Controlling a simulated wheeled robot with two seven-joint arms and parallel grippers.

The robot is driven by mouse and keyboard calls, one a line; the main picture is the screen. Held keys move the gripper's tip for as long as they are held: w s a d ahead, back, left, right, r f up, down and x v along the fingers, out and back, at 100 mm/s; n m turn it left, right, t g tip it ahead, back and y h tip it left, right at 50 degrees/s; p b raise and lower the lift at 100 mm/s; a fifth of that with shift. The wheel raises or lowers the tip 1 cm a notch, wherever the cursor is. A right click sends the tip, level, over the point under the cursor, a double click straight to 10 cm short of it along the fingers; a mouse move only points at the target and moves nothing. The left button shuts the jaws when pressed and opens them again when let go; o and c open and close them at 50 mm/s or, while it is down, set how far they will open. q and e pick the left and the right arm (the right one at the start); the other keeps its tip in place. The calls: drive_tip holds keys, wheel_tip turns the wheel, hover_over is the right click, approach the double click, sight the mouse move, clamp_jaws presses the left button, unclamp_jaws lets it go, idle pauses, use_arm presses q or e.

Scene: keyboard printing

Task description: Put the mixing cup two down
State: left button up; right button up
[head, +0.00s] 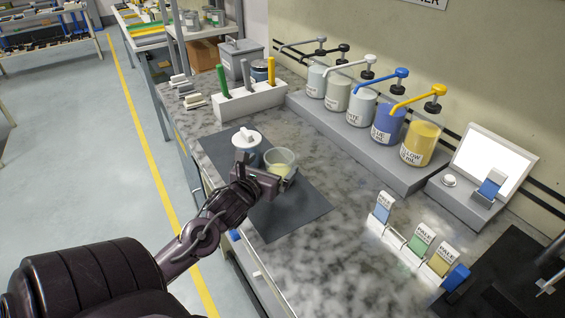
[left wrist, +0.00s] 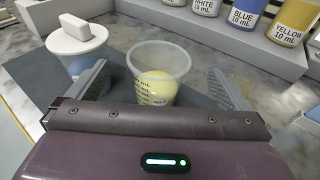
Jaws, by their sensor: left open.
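A clear mixing cup (head: 281,160) with pale yellow content stands on the dark grey mat (head: 305,205). In the left wrist view the cup (left wrist: 160,70) stands upright between my open left gripper's fingers (left wrist: 160,88), with gaps on both sides. In the head view my left gripper (head: 270,180) is at the cup's near side and hides its lower part. A second cup (head: 247,142) with blue content and a white handled lid stands just to the left; it also shows in the left wrist view (left wrist: 76,48). My right gripper is not in view.
Several pump jars, including a blue one (head: 388,122) and a yellow one (head: 420,143), stand on a grey ledge behind. A white holder (head: 250,101) with colored sticks is at the back left. Labeled sample cards (head: 419,242) stand at the right. The mat's front part is clear.

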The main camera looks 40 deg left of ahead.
sight(284, 152)
use_arm(q)
drive_tip(key=shift+p+x, duration=0.4)
drive_tip(key=shift+x, duration=0.45)
drive_tip(key=p+x, duration=0.1)
drive_tip(key=x, duration=0.2)
drive_tip(key=shift+w+a, duration=0.15)
drive_tip(key=shift+w, duration=0.1)
drive_tip(key=shift+w+f, duration=0.25)
drive_tip(key=shift+w, duration=0.05)
drive_tip(key=c, duration=0.9)
drive_tip(key=shift+a, duration=0.1)
drive_tip(key=shift+c, duration=1.3)
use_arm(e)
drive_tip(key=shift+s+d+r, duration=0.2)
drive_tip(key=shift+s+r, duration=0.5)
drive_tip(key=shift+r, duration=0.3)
